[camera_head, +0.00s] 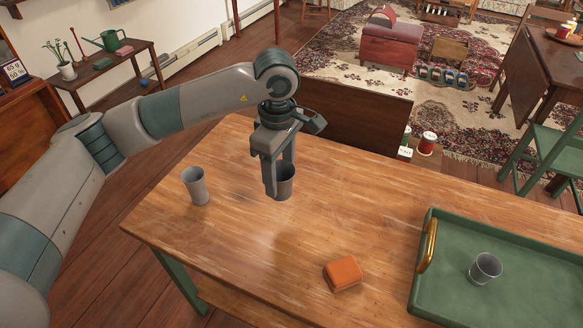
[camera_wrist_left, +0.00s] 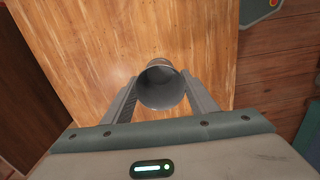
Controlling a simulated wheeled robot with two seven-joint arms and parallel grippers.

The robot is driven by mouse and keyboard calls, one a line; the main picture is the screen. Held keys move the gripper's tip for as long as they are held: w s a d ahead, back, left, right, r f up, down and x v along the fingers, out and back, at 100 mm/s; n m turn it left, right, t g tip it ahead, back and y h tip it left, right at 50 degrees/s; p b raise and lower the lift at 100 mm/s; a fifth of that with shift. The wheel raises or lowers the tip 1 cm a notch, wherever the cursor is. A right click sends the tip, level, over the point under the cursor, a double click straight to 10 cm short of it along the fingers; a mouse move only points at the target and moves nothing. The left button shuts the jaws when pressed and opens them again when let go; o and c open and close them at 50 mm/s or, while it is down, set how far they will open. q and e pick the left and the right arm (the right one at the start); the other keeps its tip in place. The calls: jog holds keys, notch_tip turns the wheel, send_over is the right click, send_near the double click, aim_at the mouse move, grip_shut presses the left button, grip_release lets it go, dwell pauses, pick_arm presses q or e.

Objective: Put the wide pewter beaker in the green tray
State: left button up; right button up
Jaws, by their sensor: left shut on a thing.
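My left gripper (camera_head: 279,182) is shut on a grey pewter beaker (camera_head: 285,187), with a finger on either side of it. The beaker is upright or nearly so, near the table's far edge; I cannot tell whether its base is clear of the wood. The left wrist view shows the open mouth of this beaker (camera_wrist_left: 161,88) between the fingers. A taller, narrower pewter beaker (camera_head: 196,187) stands on the table to the left. The green tray (camera_head: 447,270) lies at the right, with another grey cup (camera_head: 485,268) inside. My right gripper is out of view.
An orange block-like item (camera_head: 342,273) lies on the wooden table (camera_head: 235,245) between the held beaker and the tray. The tray has a raised rim and a brass handle (camera_head: 428,245) on its left side. Green tray floor is bare around the cup.

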pick_arm(q)
jog(key=s+a+f+m, duration=0.2)
jog(key=s+a+m, duration=1)
jog(key=a+m, duration=0.1)
jog(key=shift+a, duration=0.35)
